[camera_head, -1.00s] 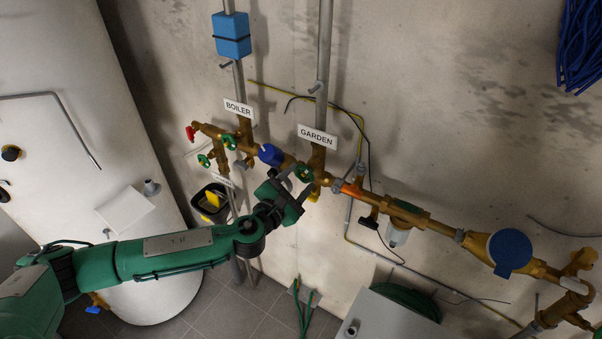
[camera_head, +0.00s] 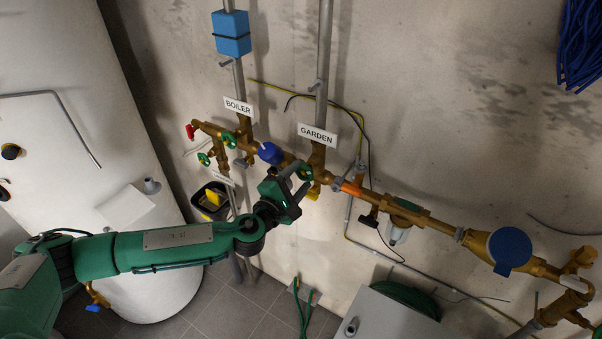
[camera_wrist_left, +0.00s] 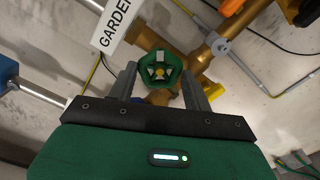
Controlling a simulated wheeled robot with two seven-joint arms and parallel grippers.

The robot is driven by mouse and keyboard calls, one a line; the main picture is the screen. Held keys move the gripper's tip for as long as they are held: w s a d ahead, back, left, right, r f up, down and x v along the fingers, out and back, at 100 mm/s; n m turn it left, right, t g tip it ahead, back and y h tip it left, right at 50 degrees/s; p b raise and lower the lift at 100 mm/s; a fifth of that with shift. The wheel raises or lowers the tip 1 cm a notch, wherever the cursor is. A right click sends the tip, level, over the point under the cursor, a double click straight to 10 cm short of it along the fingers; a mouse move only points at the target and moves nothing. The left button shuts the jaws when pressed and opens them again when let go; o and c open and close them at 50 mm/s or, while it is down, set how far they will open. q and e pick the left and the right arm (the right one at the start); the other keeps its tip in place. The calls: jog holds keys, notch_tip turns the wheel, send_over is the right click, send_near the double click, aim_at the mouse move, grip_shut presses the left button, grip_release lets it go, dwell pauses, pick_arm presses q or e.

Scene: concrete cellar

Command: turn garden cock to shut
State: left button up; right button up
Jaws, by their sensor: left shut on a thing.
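The garden cock is a green handwheel (camera_head: 305,173) on the brass pipe below the white GARDEN sign (camera_head: 317,135). In the left wrist view the handwheel (camera_wrist_left: 160,73) sits between the two grey fingers, seen face on. My left gripper (camera_head: 299,178) is shut on this handwheel, one finger on each side of it. The gripper partly hides the wheel and the brass behind it in the head view. The GARDEN sign also shows at the top of the left wrist view (camera_wrist_left: 115,22). My right gripper is in neither view.
Left of the cock are a blue cap (camera_head: 270,153), green handwheels (camera_head: 229,140) under the BOILER sign (camera_head: 238,106) and a red handle (camera_head: 190,132). The brass line with a blue round cover (camera_head: 510,250) runs right. A grey cabinet (camera_head: 385,315) stands below.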

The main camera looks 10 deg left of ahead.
pick_arm(q)
jog(key=m, duration=0.4)
jog(key=shift+m, duration=0.3)
jog(key=m, duration=0.2)
jog(key=shift+m, duration=0.4)
jog(key=o, duration=1)
jog(key=shift+c, duration=0.2)
jog(key=shift+s, duration=0.1)
